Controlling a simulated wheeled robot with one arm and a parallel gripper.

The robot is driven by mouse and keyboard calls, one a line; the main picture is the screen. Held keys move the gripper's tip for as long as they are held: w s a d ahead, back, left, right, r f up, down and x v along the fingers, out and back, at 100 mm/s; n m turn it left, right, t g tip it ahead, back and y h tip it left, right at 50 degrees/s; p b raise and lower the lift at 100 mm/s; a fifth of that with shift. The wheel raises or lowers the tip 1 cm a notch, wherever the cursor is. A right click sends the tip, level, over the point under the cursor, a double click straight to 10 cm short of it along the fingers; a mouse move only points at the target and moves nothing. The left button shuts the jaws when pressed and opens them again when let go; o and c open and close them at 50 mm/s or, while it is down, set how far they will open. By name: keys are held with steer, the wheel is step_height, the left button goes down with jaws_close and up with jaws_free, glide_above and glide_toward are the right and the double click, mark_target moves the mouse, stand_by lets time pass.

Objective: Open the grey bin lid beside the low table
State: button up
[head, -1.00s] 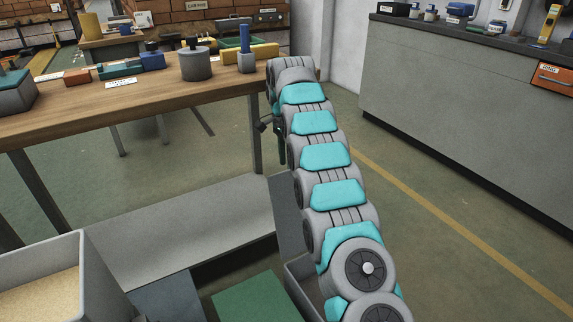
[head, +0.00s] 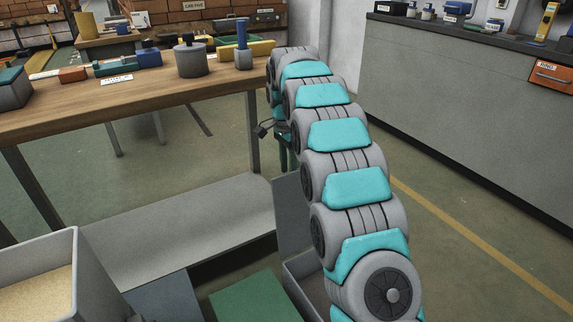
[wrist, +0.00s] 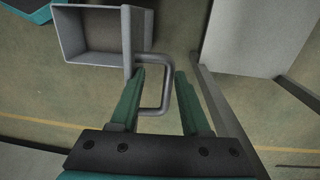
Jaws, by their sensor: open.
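The grey bin (head: 296,284) stands beside the low grey table (head: 190,232), partly hidden by my arm. Its lid (head: 289,216) is raised and stands about upright on the bin's far side. In the wrist view the bin (wrist: 92,36) is open at the top, and the lid (wrist: 127,38) shows nearly edge-on. A grey U-shaped handle (wrist: 165,98) sticks out from the lid. In the head view my gripper (head: 287,155) is mostly hidden behind my arm.
A wooden workbench (head: 130,97) with blocks and a grey pot stands behind, its leg (head: 254,135) close to my gripper. A sand-filled bin (head: 85,270) and a green surface (head: 248,302) lie in front. Floor is clear toward the grey counter (head: 465,110).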

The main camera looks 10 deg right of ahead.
steer(key=s+b, duration=0.1)
steer(key=s, duration=0.9)
steer(key=shift+s+r, duration=0.25)
steer(key=shift+r, duration=0.2)
steer(key=shift+d, duration=0.2)
steer(key=shift+c, duration=0.3)
